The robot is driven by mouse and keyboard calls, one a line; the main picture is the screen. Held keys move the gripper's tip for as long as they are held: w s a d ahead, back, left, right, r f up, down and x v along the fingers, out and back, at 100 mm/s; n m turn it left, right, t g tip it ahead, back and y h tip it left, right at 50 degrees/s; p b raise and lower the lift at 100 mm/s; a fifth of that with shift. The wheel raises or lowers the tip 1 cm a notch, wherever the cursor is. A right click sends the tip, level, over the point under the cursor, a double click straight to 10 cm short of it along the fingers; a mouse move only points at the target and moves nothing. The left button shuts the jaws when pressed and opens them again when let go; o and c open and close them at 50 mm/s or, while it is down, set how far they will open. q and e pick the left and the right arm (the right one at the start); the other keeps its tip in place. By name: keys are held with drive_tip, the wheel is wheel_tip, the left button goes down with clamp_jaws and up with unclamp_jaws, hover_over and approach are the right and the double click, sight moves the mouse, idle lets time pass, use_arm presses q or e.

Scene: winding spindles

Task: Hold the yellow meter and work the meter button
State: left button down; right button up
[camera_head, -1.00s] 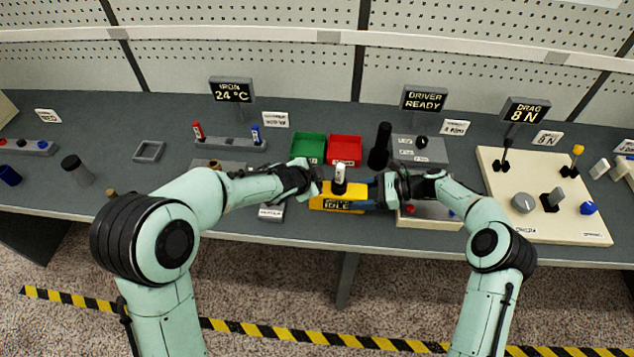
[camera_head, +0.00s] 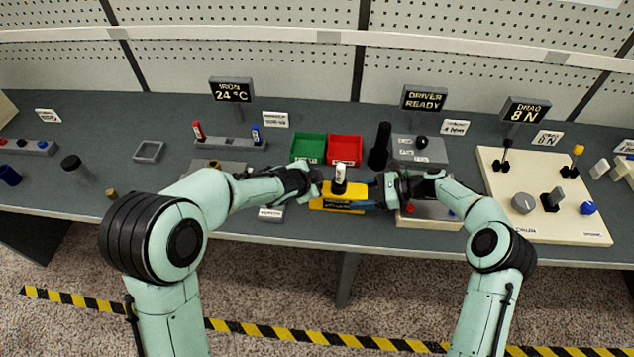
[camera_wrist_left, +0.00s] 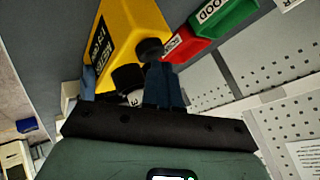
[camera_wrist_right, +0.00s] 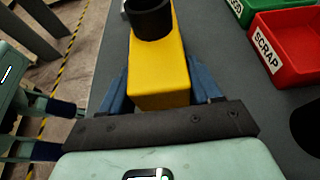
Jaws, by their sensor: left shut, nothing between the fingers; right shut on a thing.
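The yellow meter (camera_head: 355,191) sits near the bench's front edge, with a dark two-line display whose text I cannot read. A black and white cylinder (camera_head: 340,182) stands up at it. My right gripper (camera_wrist_right: 160,88) is shut on the meter's right end, its blue fingers on both sides of the yellow body (camera_wrist_right: 160,60). My left gripper (camera_head: 318,183) is shut and empty at the meter's left end. In the left wrist view its fingertips (camera_wrist_left: 156,66) are at a round black knob, probably the meter button (camera_wrist_left: 150,48); whether they press it I cannot tell.
Green (camera_head: 308,146) and red (camera_head: 345,148) bins stand just behind the meter. A black upright cylinder (camera_head: 380,147) and grey driver box (camera_head: 420,150) are behind my right gripper. A cream panel (camera_head: 490,200) with knobs and levers is at right.

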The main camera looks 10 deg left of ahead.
use_arm(q)
drive_tip(key=shift+f, duration=0.1)
use_arm(e)
drive_tip(key=shift+f, duration=0.2)
use_arm(q)
drive_tip(key=shift+r, duration=0.85)
drive_tip(key=shift+a+r, duration=0.1)
drive_tip(key=shift+r, duration=2.45)
use_arm(e)
drive_tip(key=o, duration=1.3)
drive_tip(key=shift+r, duration=0.1)
